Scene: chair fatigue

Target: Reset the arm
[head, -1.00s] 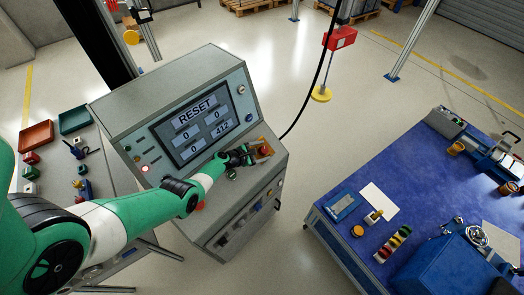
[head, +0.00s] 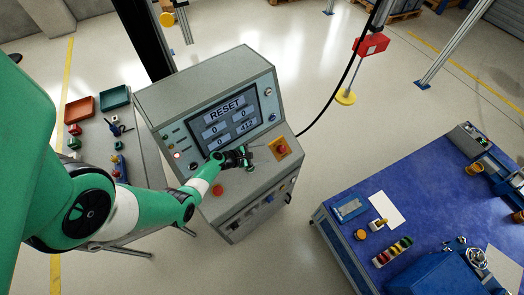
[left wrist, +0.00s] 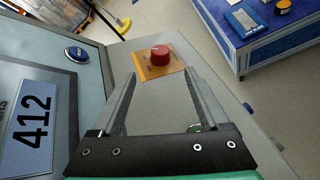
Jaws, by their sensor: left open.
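My left arm reaches in from the left to the grey control cabinet (head: 200,90). My left gripper (head: 250,152) is open and empty over the cabinet's sloped front panel. A red mushroom button on a yellow plate (head: 281,149) sits to the right of the gripper. In the left wrist view the red button (left wrist: 160,54) stands beyond the open fingers (left wrist: 160,95), apart from them. The screen (head: 228,120) reads RESET, with several number fields, one showing 412. My right gripper is not in view.
A second red button (head: 217,190) sits lower left on the panel. A blue bench (head: 430,180) with tools stands at the right. A side table with red and teal trays (head: 115,97) is at the left. A black cable (head: 340,95) hangs behind the cabinet.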

